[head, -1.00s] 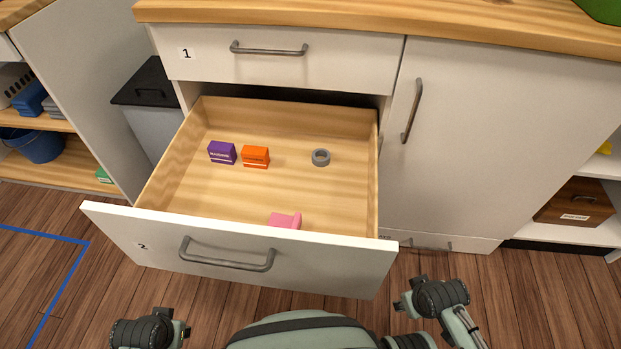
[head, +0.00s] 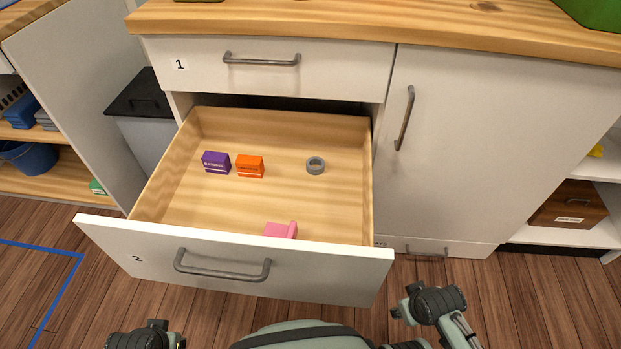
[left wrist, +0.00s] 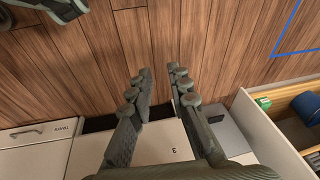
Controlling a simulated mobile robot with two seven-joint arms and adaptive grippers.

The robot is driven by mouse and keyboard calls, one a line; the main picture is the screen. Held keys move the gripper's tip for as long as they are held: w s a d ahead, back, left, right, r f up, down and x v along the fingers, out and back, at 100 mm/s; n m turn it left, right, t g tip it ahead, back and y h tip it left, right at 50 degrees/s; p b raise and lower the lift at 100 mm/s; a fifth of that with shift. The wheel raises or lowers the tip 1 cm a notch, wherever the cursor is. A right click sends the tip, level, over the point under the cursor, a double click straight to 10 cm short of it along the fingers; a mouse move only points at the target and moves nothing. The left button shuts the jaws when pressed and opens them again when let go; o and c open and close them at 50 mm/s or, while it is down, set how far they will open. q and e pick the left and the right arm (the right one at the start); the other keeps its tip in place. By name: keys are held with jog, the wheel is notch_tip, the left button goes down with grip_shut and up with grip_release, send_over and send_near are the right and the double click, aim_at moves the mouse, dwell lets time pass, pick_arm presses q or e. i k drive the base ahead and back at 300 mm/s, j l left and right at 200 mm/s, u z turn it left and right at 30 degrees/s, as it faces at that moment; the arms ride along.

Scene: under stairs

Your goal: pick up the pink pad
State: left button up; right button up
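The pink pad (head: 278,230) lies in the open drawer 2 (head: 240,217), close behind its front panel, which hides its lower part. An upright pink piece stands at its right end. My left gripper (head: 172,336) is at the bottom left of the head view, outside the drawer and apart from the pad. In the left wrist view it is open and empty (left wrist: 161,78) above the wooden floor. My right gripper (head: 404,300) is right of the drawer front, its fingertips apart with nothing between them. The pad is not in the left wrist view.
Inside the drawer are a purple box (head: 216,162), an orange box (head: 250,166) and a grey ring (head: 315,166), all farther back than the pad. Drawer 1 (head: 330,66) above is shut. A grey bin (head: 146,118) stands left of the drawer.

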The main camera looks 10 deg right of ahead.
aim_at(272, 230)
jog(key=l+u, duration=0.25)
jog(key=l, duration=0.4)
jog(key=l+u, duration=0.25)
jog(key=l, duration=0.35)
jog(key=k+l+u, duration=0.25)
jog(key=l, duration=0.35)
jog(key=j+u, duration=0.15)
jog(key=i+z, duration=0.2)
jog(key=k+l, duration=0.15)
jog(key=i+u, duration=0.05)
